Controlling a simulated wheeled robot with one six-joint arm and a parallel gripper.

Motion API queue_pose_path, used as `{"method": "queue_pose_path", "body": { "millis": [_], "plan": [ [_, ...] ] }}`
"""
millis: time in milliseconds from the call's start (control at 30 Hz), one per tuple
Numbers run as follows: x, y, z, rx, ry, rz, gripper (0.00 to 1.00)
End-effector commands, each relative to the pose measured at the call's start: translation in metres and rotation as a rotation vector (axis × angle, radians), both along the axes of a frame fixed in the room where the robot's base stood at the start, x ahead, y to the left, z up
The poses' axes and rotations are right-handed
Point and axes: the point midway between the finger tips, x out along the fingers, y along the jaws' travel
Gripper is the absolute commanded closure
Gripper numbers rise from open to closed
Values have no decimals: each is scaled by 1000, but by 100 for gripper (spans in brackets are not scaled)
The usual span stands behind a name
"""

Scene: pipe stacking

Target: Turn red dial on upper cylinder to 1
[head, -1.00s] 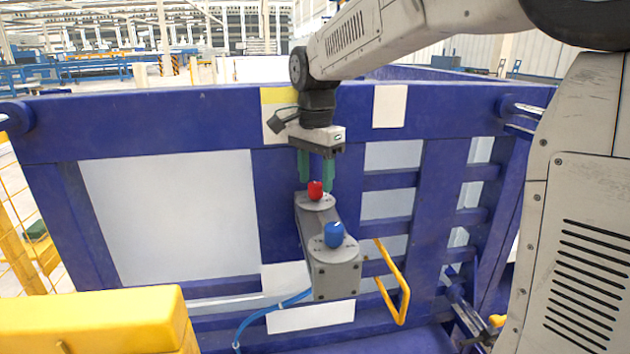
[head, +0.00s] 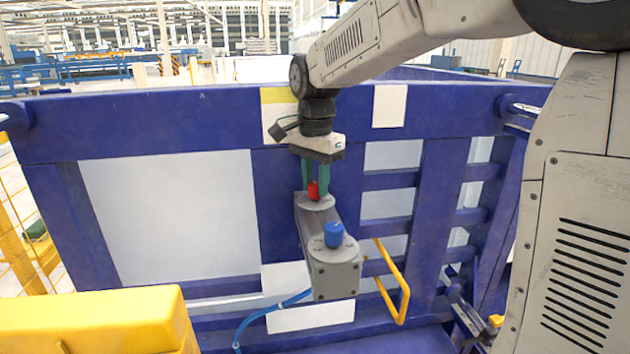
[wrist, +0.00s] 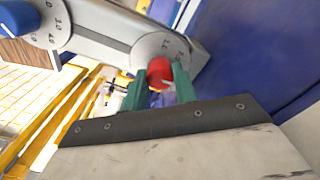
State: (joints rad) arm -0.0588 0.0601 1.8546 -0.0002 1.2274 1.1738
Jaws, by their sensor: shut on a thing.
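The red dial (head: 313,190) stands on the round upper end of a grey cylinder body (head: 325,225) fixed to the blue frame. My gripper (head: 316,184) points down from above, its two green fingers shut on the red dial, one on each side. The wrist view shows the red dial (wrist: 160,72) between the green fingertips (wrist: 158,84), with a numbered scale plate (wrist: 165,48) around it. The dial's pointer and the number it faces cannot be made out.
A blue dial (head: 333,234) stands on the lower, nearer end of the grey body. A blue hose (head: 262,312) runs from its left side. A yellow handle (head: 396,285) stands to the right, and a yellow block (head: 95,318) fills the lower left.

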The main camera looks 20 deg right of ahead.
Motion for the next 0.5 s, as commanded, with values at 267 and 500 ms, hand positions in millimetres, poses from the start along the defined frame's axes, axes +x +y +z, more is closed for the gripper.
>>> {"method": "queue_pose_path", "body": {
  "millis": [267, 500],
  "plan": [
    [0, 0, 1, 1, -2, 164, 95],
    [0, 0, 1, 0, -2, 385, 95]
  ]
}}
